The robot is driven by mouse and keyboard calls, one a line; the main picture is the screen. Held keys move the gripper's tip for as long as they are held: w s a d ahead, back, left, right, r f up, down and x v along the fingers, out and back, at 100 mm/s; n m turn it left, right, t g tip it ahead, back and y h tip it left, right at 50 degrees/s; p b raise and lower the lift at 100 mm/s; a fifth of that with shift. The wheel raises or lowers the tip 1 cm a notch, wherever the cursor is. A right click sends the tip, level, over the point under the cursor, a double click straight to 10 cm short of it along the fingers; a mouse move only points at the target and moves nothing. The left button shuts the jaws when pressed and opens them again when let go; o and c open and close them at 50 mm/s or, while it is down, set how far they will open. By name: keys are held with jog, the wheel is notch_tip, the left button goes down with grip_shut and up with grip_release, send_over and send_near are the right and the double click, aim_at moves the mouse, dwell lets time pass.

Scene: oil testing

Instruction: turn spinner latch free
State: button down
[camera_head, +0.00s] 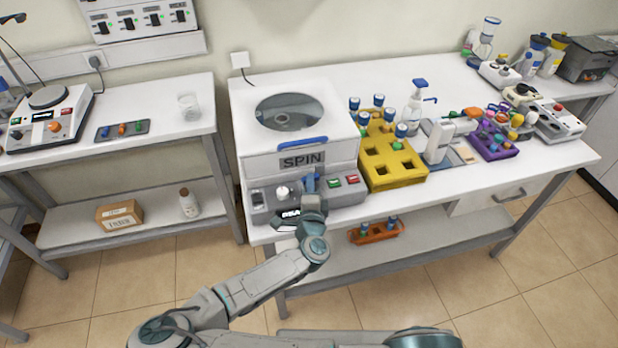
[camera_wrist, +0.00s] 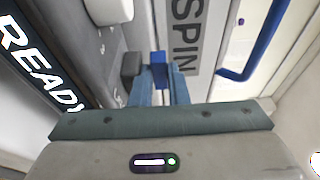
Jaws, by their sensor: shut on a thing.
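The spinner (camera_head: 250,138) is a white box with a round window in its closed lid, a blue lid handle (camera_head: 303,144) and a SPIN label. Its blue latch (camera_head: 310,181) is on the front, below the label. My gripper (camera_head: 312,194) reaches it from the front. In the wrist view the blue latch (camera_wrist: 158,57) sits between the fingertips of my gripper (camera_wrist: 160,72), which is shut on it. The fingers hide part of the latch, so its exact angle is hard to tell. The blue lid handle (camera_wrist: 252,45) is apart from the fingers.
The front panel has a white knob (camera_head: 283,192) left of my gripper and green and red buttons to its right. The display (camera_wrist: 38,60) reads READY. A yellow rack (camera_head: 396,176) with blue-capped tubes stands close on the right. An orange rack (camera_head: 376,232) is on the lower shelf.

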jog(key=shift+d+r+n+y+p, duration=0.2)
jog(key=shift+n+y+p, duration=0.15)
jog(key=shift+y+p, duration=0.15)
jog(key=shift+d+r+n+y+p, duration=0.15)
jog(key=shift+n+y+p, duration=0.25)
jog(key=shift+y, duration=0.2)
jog(key=y, duration=0.1)
jog(key=n+y, duration=0.1)
jog(key=n+g+y, duration=0.1)
jog(key=shift+w+d+f+p, duration=0.1)
jog(key=shift+d+f+p, duration=0.15)
jog(key=shift+f+p, duration=0.1)
jog(key=n+g+y, duration=0.2)
jog(key=y, duration=0.1)
jog(key=n+y, duration=0.1)
jog(key=y, duration=0.1)
jog(key=shift+w+d+n+g, duration=0.2)
jog(key=shift+d+n+g, duration=0.1)
jog(key=shift+n+g, duration=0.1)
jog(key=shift+n+g+y, duration=0.65)
jog(key=shift+g+y, duration=0.05)
jog(key=shift+y, duration=0.3)
jog(key=shift+w+r, duration=0.1)
jog(key=c, duration=1.6)
grip_release()
jog(key=shift+o, duration=1)
jog(key=shift+w, duration=0.1)
